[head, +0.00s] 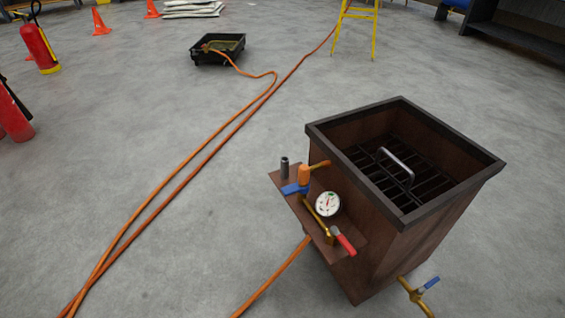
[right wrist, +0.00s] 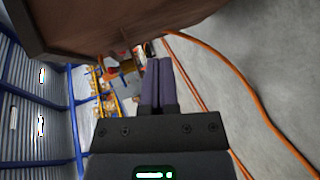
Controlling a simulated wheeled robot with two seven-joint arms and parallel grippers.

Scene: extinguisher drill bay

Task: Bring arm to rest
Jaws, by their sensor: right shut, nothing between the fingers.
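My right gripper (right wrist: 158,62) shows in the right wrist view, its two dark purple fingers side by side and shut with nothing between them. The rusty brown burn box (right wrist: 110,22) is above the fingers in that picture; I cannot tell the exact gap. Neither gripper is in the head view. There the burn box (head: 385,235) stands at the right, with a grate and a metal handle inside. Its side shelf carries a round gauge (head: 328,204), a blue-handled valve (head: 296,189) and a red-handled valve (head: 342,240). My left gripper is not in view.
An orange hose (head: 185,163) runs across the floor to a black tray (head: 205,57). Red extinguishers (head: 37,46) stand at the left. A yellow ladder (head: 374,35) and orange cones (head: 100,23) are farther back. The grey floor left of the box is mostly clear.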

